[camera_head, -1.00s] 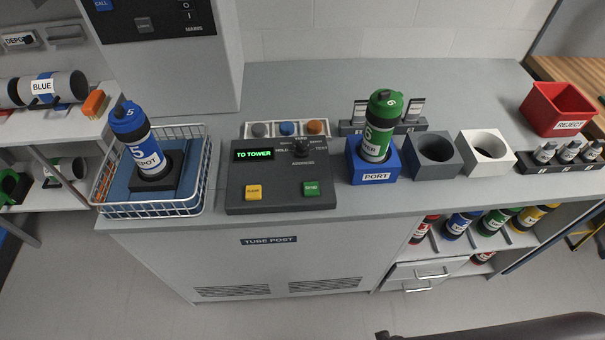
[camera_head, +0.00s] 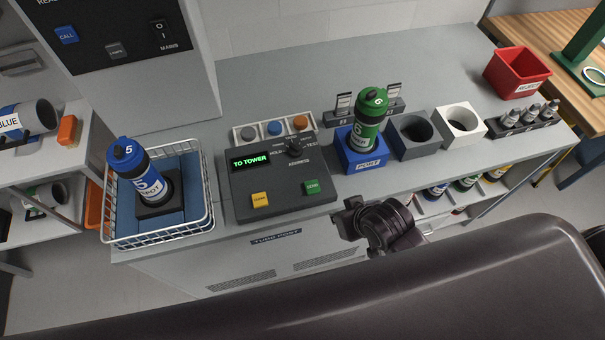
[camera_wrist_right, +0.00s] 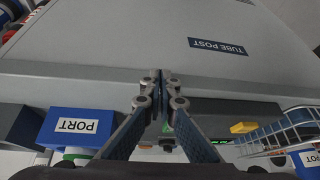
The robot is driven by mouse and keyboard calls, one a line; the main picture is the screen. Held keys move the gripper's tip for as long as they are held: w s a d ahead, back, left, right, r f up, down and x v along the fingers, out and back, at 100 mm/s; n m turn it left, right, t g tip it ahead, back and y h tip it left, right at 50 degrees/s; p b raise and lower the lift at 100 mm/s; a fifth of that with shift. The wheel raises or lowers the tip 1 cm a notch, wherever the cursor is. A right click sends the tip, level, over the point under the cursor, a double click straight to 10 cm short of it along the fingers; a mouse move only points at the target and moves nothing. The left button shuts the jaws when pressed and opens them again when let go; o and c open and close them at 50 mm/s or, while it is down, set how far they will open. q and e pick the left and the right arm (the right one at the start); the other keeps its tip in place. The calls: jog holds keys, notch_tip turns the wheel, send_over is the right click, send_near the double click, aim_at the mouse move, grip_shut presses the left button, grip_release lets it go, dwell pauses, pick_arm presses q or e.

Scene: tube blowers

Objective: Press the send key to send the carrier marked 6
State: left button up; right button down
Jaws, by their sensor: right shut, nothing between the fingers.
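The green carrier marked 6 (camera_head: 369,118) stands upright in the blue PORT block (camera_head: 366,162). Left of it is the dark console (camera_head: 285,192) with a lit display (camera_head: 250,162) reading TO TOWER. On its front are a green key (camera_head: 312,187) and a yellow key (camera_head: 260,200); their small lettering is hard to read. My right gripper (camera_head: 347,218) is at the bench's front edge, right of and nearer than the green key, apart from it. In the right wrist view its fingers (camera_wrist_right: 163,83) are shut and empty, with the green key (camera_wrist_right: 219,142) partly visible beyond. My left gripper is out of view.
A wire basket (camera_head: 205,222) with the blue carrier marked 5 (camera_head: 137,172) stands left of the console. Grey (camera_head: 416,151) and white (camera_head: 468,133) holders and a red REJECT bin (camera_head: 516,76) stand to the right.

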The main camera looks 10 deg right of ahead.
aim_at(315, 188)
jog(key=shift+t+y, duration=0.9)
jog(key=w+a+r, duration=0.1)
jog(key=w+r, duration=0.1)
jog(key=w+a+r, duration=0.2)
jog(key=r, duration=0.1)
jog(key=w+a+r, duration=0.1)
jog(key=w+r, duration=0.1)
jog(key=r, duration=0.1)
jog(key=shift+a+r+p, duration=0.1)
jog(key=shift+a+p, duration=0.15)
jog(key=shift+p, duration=0.05)
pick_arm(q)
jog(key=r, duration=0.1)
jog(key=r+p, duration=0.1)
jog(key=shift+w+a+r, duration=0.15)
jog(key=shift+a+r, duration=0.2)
pick_arm(e)
notch_tip(315, 188, up, 7)
jog(key=w+m+y, duration=0.2)
jog(key=m, duration=0.1)
jog(key=shift+w+d, duration=0.15)
jog(key=shift+d, duration=0.2)
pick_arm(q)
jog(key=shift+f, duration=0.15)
